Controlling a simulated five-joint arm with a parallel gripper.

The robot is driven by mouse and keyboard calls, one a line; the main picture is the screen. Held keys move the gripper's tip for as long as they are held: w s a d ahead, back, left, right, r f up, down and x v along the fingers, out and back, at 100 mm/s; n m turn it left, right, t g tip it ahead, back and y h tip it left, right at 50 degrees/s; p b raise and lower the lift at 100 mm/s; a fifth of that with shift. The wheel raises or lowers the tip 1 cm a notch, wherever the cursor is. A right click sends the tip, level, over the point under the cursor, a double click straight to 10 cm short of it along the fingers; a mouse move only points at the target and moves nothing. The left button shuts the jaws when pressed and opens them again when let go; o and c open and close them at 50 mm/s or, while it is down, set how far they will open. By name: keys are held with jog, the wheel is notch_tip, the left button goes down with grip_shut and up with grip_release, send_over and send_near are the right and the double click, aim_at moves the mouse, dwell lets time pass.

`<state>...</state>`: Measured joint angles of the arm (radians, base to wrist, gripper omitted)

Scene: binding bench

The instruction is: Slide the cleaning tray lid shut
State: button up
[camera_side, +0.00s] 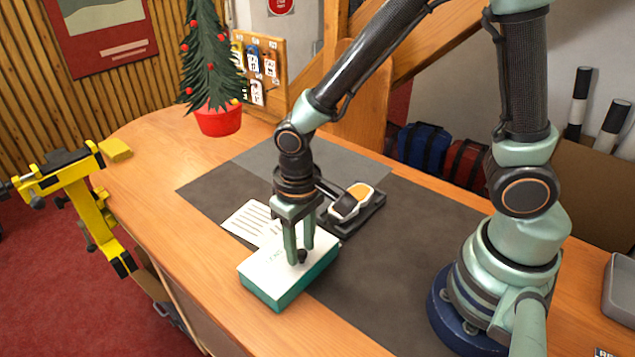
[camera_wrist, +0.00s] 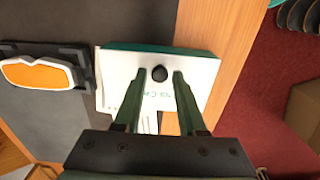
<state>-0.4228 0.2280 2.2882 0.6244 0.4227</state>
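The cleaning tray (camera_side: 290,289) is a teal box at the front edge of the bench, partly on the dark mat. Its white lid (camera_side: 266,264) with printed lettering lies on top. The lid also shows in the wrist view (camera_wrist: 195,91), with a teal strip along its far edge. A small black knob (camera_wrist: 159,73) stands on the lid. My gripper (camera_wrist: 159,75) points down over the lid, open, with one finger on each side of the knob and a small gap to each. In the side view my gripper (camera_side: 300,254) partly covers the lid and knob.
A printed sheet (camera_side: 247,221) lies behind the tray. A black holder with an orange-and-white item (camera_side: 360,193) stands behind my gripper. A potted tree (camera_side: 219,120) and yellow block (camera_side: 116,149) are farther back. The dark mat (camera_side: 400,255) is clear to the right.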

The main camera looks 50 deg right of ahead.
notch_tip(320, 180, up, 10)
jog(key=shift+f, duration=0.25)
dwell(0.7)
dwell(0.7)
jog(key=d+r+t, duration=0.5)
jog(key=d+r, duration=0.4)
jog(key=d, duration=0.3)
jog(key=shift+s+d, duration=0.15)
jog(key=shift+d, duration=0.15)
